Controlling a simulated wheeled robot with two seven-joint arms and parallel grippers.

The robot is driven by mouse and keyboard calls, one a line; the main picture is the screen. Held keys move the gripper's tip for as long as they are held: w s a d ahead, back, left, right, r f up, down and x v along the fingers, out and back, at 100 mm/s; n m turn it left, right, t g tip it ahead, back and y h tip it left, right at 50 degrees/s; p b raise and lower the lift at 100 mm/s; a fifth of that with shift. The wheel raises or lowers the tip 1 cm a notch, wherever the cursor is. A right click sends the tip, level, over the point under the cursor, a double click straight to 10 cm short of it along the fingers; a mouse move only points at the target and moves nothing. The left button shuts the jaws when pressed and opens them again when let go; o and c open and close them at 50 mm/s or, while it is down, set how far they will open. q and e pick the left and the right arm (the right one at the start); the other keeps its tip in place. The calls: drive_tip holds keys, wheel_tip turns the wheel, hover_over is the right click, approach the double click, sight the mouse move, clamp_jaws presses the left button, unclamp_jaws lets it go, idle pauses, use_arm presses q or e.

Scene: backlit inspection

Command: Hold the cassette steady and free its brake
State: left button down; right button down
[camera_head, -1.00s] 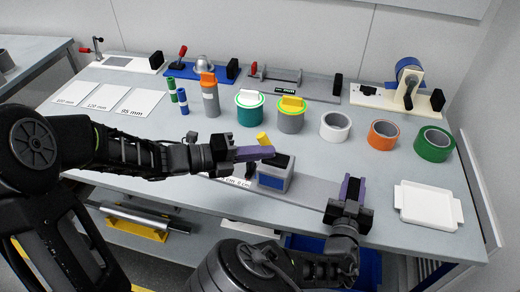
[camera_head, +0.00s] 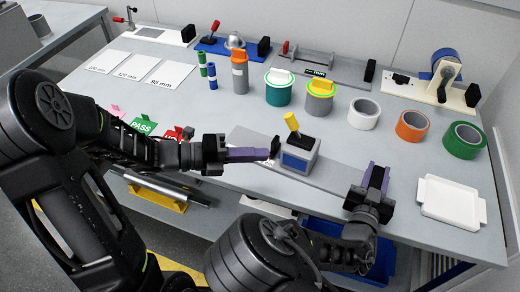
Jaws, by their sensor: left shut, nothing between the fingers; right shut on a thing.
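The cassette appears to be the grey box with a blue front panel (camera_head: 297,160), sitting upright on a long grey base plate (camera_head: 340,175) near the table's front edge. A yellow lever (camera_head: 291,122), apparently its brake, rises from the dark top and leans left. My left gripper (camera_head: 268,153) is shut and empty, its purple fingers pointing right, just left of the box beside a small black block (camera_head: 275,145). My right gripper (camera_head: 377,177) is shut at the plate's right end, on what looks like a black block there; its fingers hide most of it.
Green and red label cards (camera_head: 143,126) lie behind my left forearm. Tape rolls (camera_head: 411,125) and a white tray (camera_head: 452,200) stand to the right. Lidded canisters (camera_head: 279,90) and fixtures (camera_head: 322,68) stand farther back. Bare table lies between the canisters and the box.

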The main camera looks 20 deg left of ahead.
drive_tip(key=c, duration=1)
unclamp_jaws()
drive_tip(key=shift+a, duration=0.1)
drive_tip(key=shift+c, duration=0.2)
wheel_tip(320, 180, up, 10)
drive_tip(key=shift+f, duration=0.1)
